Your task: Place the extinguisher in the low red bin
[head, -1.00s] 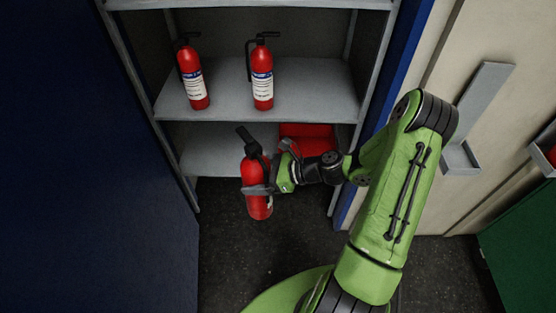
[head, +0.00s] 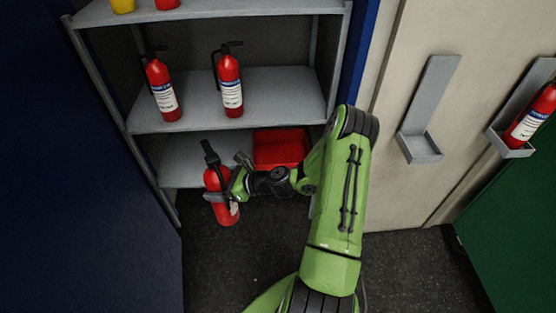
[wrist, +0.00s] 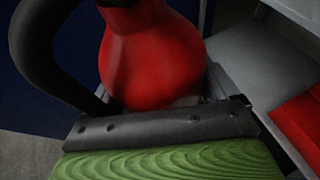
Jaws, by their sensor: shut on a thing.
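My gripper (head: 220,196) is shut on a red extinguisher (head: 219,208) with a black handle and hose. The extinguisher hangs nearly upright, slightly tilted, in front of the lowest visible shelf. In the wrist view the extinguisher (wrist: 150,60) fills the space beyond the gripper jaw, with its lower body hidden. The low red bin (head: 281,147) sits on the right part of the lowest visible shelf, to the right of the held extinguisher. Its right end is partly hidden by my arm. A corner of the bin also shows in the wrist view (wrist: 300,118).
Two other extinguishers (head: 161,90) (head: 230,82) stand on the shelf above (head: 195,115). Another extinguisher (head: 530,118) sits in a wall bracket at right. An empty bracket (head: 420,147) is beside it. A dark blue door panel (head: 75,190) bounds the left. The lower shelf's left part (head: 180,165) is bare.

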